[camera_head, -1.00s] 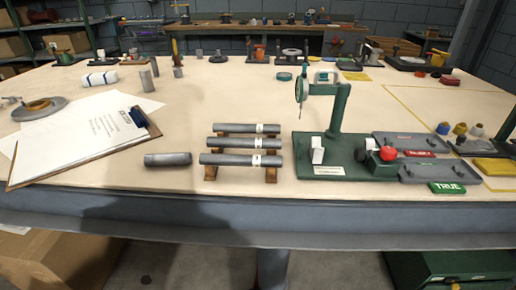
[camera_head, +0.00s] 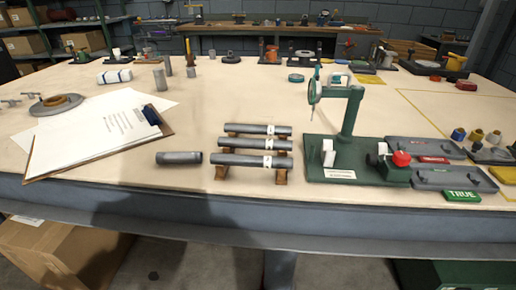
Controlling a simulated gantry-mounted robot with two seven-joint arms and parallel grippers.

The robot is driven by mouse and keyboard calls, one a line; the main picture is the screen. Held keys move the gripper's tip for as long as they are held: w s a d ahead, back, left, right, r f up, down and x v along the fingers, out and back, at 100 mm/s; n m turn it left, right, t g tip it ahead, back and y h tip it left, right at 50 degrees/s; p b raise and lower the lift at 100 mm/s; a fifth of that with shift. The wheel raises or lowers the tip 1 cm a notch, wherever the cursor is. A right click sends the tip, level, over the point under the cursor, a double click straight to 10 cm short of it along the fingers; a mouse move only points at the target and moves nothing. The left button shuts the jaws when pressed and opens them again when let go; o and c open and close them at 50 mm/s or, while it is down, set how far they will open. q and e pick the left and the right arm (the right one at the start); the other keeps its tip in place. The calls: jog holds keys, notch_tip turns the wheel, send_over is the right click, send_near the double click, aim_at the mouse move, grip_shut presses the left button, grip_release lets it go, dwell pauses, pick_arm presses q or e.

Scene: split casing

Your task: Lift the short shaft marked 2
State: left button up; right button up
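Three grey shafts with white label bands lie across a wooden rack: the back one (camera_head: 250,129), the middle one (camera_head: 245,142) and the front one (camera_head: 242,159). The numbers on the bands are too small to read, so I cannot tell which is marked 2. A short plain grey cylinder (camera_head: 179,158) lies on the table left of the rack (camera_head: 282,177), with no number legible on it. Neither of my grippers is in view.
A green fixture (camera_head: 345,150) with an upright gauge stands right of the rack. Grey trays with red and green TRUE (camera_head: 462,196) tags lie further right. A clipboard (camera_head: 95,140) lies at left.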

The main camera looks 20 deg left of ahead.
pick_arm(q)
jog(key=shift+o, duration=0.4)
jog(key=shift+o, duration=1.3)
